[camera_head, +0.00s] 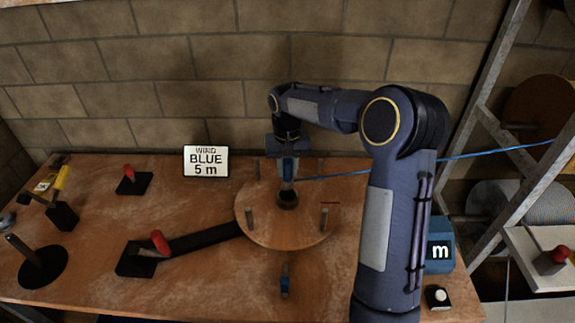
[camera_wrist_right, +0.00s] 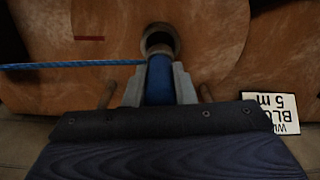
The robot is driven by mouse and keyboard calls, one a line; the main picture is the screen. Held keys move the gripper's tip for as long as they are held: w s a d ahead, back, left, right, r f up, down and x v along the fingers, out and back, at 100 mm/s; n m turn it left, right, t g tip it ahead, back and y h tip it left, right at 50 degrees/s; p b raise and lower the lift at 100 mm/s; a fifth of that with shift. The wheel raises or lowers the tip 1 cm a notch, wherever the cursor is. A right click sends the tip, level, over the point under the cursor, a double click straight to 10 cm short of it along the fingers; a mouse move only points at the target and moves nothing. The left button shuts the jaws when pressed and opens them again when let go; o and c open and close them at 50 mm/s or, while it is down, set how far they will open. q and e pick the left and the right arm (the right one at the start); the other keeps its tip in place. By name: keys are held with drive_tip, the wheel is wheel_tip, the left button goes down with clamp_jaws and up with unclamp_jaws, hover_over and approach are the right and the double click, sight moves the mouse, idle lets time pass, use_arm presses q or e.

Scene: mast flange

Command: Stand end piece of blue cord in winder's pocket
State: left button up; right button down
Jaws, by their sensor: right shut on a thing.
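The winder (camera_head: 258,222) is a round wooden disc with several upright pegs, lying on the bench. Its pocket (camera_head: 287,200) is a dark round hole with a rim near the disc's middle; it also shows in the right wrist view (camera_wrist_right: 158,38). My right gripper (camera_head: 288,172) is shut on the blue end piece (camera_wrist_right: 160,80). The end piece is upright, with its lower end right at the pocket; I cannot tell if the tip is inside. The blue cord (camera_head: 340,175) runs from it to the right, passing behind my right arm. My left gripper is not in view.
A red-handled lever (camera_head: 160,242) is left of the winder. A small blue item (camera_head: 285,281) stands in front. A blue box marked m (camera_head: 440,250) and a metal rack (camera_head: 500,130) are at right.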

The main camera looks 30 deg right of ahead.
sight(288, 183)
drive_tip(key=shift+f+b, duration=1.65)
drive_tip(key=shift+f, duration=1.15)
drive_tip(key=c, duration=1.1)
unclamp_jaws()
wheel_tip(288, 183, up, 7)
drive_tip(key=shift+r, duration=0.45)
